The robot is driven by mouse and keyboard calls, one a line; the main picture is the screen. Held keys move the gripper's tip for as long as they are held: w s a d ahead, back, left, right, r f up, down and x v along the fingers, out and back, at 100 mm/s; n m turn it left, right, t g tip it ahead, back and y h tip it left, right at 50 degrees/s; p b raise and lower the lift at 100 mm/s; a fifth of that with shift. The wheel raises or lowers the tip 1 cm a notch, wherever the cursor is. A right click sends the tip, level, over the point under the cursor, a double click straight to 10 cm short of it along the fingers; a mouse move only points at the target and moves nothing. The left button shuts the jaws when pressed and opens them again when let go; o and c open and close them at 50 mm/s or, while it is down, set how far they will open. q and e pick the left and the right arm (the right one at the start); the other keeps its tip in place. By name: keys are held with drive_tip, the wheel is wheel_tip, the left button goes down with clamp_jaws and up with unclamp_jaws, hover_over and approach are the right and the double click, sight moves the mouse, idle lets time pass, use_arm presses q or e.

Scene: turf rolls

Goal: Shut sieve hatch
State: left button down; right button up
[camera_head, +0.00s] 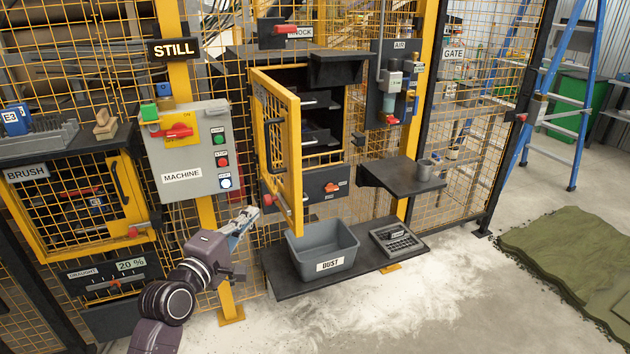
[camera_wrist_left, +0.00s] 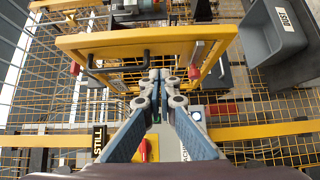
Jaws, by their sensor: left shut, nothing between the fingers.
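The sieve hatch (camera_head: 290,150) is a yellow-framed mesh door in the middle of the head view. It stands swung open, edge toward me, with the dark cabinet interior and its shelves showing beside it. A black handle (camera_head: 271,135) is on its left face. In the left wrist view, the hatch's yellow frame (camera_wrist_left: 205,33) lies just past the fingertips. My left gripper (camera_head: 252,216) is shut and empty, low and left of the hatch's lower edge; its closed fingers also show in the wrist view (camera_wrist_left: 158,78). Contact with the hatch cannot be told. My right gripper is out of view.
A grey DUST bin (camera_head: 324,252) stands on a dark low shelf below the hatch. The MACHINE control box (camera_head: 186,155) is left of the hatch. A small side shelf (camera_head: 403,178) juts out to the right. Pale dust covers the open floor in front.

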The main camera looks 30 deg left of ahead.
use_arm(q)
drive_tip(key=p, duration=0.2)
approach(293, 182)
drive_tip(key=w+a, duration=0.3)
drive_tip(key=a, duration=0.1)
drive_tip(key=w+d, duration=0.2)
drive_tip(key=shift+w+d, duration=0.2)
drive_tip(key=shift+d, duration=0.1)
drive_tip(key=shift+w+d+f, duration=0.1)
drive_tip(key=shift+w+d, duration=0.15)
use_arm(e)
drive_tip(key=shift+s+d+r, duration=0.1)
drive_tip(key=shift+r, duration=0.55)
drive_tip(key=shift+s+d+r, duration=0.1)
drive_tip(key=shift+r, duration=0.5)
use_arm(q)
drive_tip(key=shift+w+p, duration=0.1)
drive_tip(key=shift+p, duration=0.2)
